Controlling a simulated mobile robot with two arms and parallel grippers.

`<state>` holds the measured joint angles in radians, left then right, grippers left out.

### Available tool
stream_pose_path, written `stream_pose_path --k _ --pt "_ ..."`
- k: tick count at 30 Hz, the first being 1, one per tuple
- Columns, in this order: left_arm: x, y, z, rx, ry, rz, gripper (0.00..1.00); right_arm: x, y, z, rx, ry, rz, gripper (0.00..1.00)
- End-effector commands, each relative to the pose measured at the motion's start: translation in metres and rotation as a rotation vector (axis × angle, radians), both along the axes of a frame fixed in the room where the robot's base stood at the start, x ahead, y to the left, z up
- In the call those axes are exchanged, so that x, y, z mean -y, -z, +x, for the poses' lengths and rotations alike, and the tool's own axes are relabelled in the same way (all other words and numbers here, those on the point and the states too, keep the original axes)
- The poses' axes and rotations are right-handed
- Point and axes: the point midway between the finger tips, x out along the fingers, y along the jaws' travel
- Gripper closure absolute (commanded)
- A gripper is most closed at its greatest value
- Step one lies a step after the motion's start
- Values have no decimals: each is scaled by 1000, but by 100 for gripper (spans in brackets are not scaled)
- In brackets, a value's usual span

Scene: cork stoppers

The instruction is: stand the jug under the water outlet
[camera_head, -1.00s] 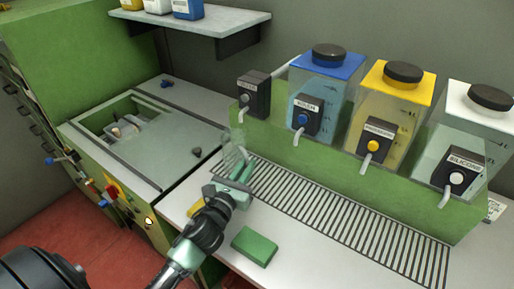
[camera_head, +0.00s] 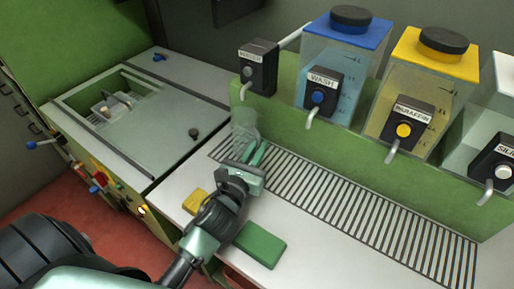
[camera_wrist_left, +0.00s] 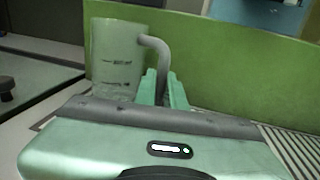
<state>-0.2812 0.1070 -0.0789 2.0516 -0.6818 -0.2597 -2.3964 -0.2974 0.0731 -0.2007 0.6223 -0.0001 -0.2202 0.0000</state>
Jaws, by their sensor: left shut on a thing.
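The jug (camera_head: 243,122) is clear and upright, hard to see against the green panel. It is at the left end of the slatted drain grate, below the curved spout of the water outlet (camera_head: 257,66). The left wrist view shows the jug (camera_wrist_left: 112,58) with small printed marks and a grey handle (camera_wrist_left: 157,47) on its right. My left gripper (camera_head: 256,154) is shut on that handle, with its green fingers (camera_wrist_left: 164,88) on either side. I cannot tell whether the jug's base touches the grate. My right gripper is not in view.
Wash (camera_head: 319,93), paraffin (camera_head: 407,121) and silicone (camera_head: 494,160) taps stand right of the water outlet. A green block (camera_head: 260,245) and a yellow block (camera_head: 195,202) lie near my left arm. A lidded basin (camera_head: 150,120) is at left. The slatted grate (camera_head: 350,210) is clear to the right.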

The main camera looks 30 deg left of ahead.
Motion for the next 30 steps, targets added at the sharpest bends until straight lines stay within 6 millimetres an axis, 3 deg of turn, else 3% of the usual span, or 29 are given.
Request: stream_pose_path --k 7,8,9,10,22,30 --pt "0 5 0 0 0 0 100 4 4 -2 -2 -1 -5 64" --pt "0 4 0 0 0 -1 81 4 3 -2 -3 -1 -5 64" --pt "0 4 0 0 0 -1 70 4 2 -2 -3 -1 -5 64" --pt "0 4 0 0 0 -1 67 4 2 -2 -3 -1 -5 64" --pt "0 -1 -2 0 0 0 67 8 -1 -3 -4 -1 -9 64" --pt "3 4 -52 -3 -1 -1 67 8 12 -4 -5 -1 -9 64"
